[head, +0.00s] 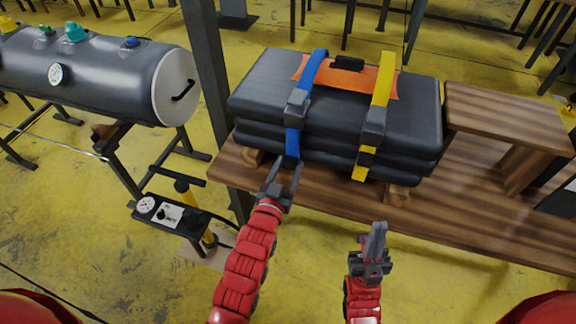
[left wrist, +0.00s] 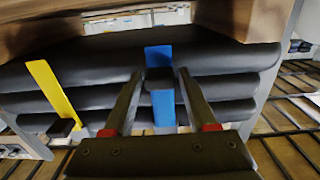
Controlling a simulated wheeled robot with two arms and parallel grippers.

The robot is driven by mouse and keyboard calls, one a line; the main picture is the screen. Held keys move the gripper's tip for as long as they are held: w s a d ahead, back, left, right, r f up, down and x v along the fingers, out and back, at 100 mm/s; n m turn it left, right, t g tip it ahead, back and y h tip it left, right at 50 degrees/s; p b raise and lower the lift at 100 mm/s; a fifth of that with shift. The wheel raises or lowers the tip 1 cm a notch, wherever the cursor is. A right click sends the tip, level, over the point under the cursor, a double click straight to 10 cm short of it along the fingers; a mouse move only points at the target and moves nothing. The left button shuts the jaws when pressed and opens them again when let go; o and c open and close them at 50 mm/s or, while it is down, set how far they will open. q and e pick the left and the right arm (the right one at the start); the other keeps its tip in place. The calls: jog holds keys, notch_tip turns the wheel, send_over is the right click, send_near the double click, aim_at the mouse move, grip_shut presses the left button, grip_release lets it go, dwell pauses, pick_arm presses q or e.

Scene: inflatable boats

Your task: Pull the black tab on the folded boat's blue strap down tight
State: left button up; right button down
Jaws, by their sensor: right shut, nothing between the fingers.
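The folded boat (head: 420,110) is a dark grey stack on a wooden bench. A blue strap (head: 310,72) runs over it through a grey buckle (head: 297,103) and down the front. The black tab (head: 290,161) hangs at the strap's lower end. My left gripper (head: 285,168) is open at the tab. In the left wrist view, the black tab (left wrist: 160,78) on the blue strap (left wrist: 163,106) lies between the spread fingers (left wrist: 160,80); contact cannot be told. My right gripper (head: 376,230) is shut and empty, in front of the bench.
A yellow strap (head: 383,85) with its own buckle circles the boat's right side. An orange patch with a black handle (head: 346,64) lies on top. The bench (head: 470,215) has a raised wooden block at right. A pump with a gauge (head: 170,213) and a grey tank (head: 110,75) stand left.

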pick_arm(q)
jog(key=shift+o, duration=1)
jog(key=shift+s, duration=0.1)
jog(key=shift+s+a, duration=0.15)
jog(key=shift+s, duration=0.15)
jog(key=p+v, duration=0.1)
jog(key=v, duration=1.5)
jog(key=shift+s, duration=0.25)
jog(key=shift+r, duration=0.1)
